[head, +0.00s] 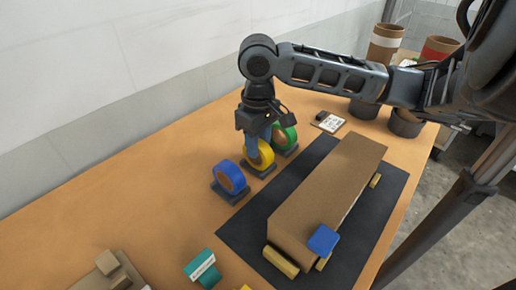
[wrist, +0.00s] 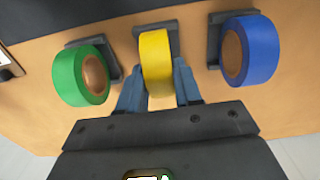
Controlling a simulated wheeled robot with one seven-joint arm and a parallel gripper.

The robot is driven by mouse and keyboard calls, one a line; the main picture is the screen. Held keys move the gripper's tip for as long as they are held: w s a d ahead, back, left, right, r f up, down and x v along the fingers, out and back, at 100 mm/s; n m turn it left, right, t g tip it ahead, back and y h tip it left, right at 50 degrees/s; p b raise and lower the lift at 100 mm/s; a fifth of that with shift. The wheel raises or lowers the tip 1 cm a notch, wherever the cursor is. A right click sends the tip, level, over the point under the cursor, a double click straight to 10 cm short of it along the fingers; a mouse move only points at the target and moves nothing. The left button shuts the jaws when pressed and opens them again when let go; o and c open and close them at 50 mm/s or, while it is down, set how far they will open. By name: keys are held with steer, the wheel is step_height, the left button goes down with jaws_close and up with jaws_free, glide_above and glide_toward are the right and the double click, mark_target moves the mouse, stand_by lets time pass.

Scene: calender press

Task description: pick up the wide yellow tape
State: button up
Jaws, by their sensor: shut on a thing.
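The wide yellow tape (wrist: 156,58) stands upright on its dark holder between the green and blue rolls. It also shows in the head view (head: 265,155), partly hidden by the gripper. My gripper (wrist: 158,85) is shut on the yellow tape, with one blue-grey finger on each side of it. In the head view my gripper (head: 256,138) reaches down onto the tape from above. The tape still appears at its dark holder (wrist: 154,27); I cannot tell whether it is lifted clear.
A green tape (wrist: 80,76) and a blue tape (wrist: 250,50) stand close on either side. A long brown box (head: 325,190) lies on a dark mat (head: 240,236), with a small blue block (head: 323,239) at its near end. A wall rises behind the table.

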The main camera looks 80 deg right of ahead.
step_height(320, 180, up, 10)
steer(key=shift+p, duration=0.9)
